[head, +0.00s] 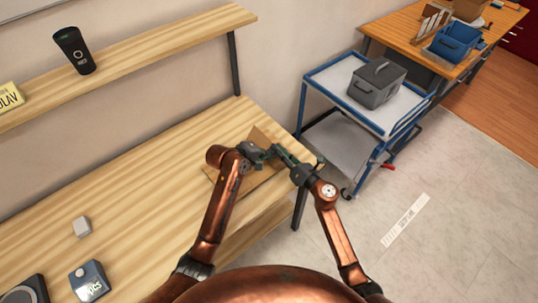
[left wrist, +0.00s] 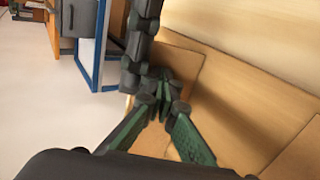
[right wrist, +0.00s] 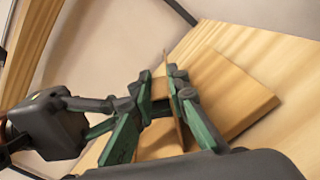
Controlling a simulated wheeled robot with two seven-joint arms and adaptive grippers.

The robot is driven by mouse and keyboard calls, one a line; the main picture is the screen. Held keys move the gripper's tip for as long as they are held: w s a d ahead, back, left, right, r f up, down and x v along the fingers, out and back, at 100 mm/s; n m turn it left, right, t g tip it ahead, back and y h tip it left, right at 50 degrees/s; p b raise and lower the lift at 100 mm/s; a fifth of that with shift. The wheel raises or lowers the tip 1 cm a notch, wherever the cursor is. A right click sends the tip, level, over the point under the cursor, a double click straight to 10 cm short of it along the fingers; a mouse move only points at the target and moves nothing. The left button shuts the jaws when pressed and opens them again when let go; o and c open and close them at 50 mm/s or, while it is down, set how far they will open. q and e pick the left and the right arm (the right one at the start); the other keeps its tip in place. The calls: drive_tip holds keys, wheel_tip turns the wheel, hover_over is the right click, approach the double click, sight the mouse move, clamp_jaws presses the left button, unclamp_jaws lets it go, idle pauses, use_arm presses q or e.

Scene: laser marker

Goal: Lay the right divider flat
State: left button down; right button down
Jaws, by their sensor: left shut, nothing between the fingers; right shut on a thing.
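A thin brown panel, seemingly the right divider (right wrist: 167,62), shows nearly edge-on between my right fingers in the right wrist view and stands up from the table. My right gripper (head: 279,152) is shut on it near the right end of the wooden table. My left gripper (head: 264,156) is shut and empty, close beside the right fingers on the panel's left side. In the left wrist view, the left fingertips (left wrist: 163,100) are close to the right gripper and a brown face of board. Whether they touch the panel is unclear. The fingers hide the panel's lower part.
A flat brown board (right wrist: 235,85) lies on the wooden table (head: 130,200) beneath the grippers. A blue-framed trolley (head: 345,92) with a grey case (head: 377,85) stands to the right. A shelf (head: 140,50) with a black cup (head: 74,50) runs above. The table's left part has free room.

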use_arm(q)
drive_tip(key=shift+d+f, duration=0.1)
use_arm(e)
drive_tip(key=shift+s+a, duration=0.25)
drive_tip(key=shift+a, duration=0.15)
drive_tip(key=c, duration=2.3)
unclamp_jaws()
drive_tip(key=shift+r, duration=0.1)
use_arm(q)
drive_tip(key=shift+d, duration=0.2)
use_arm(e)
drive_tip(key=o, duration=0.4)
drive_tip(key=shift+d, duration=0.1)
drive_tip(key=shift+c, duration=0.2)
drive_tip(key=shift+d, duration=0.1)
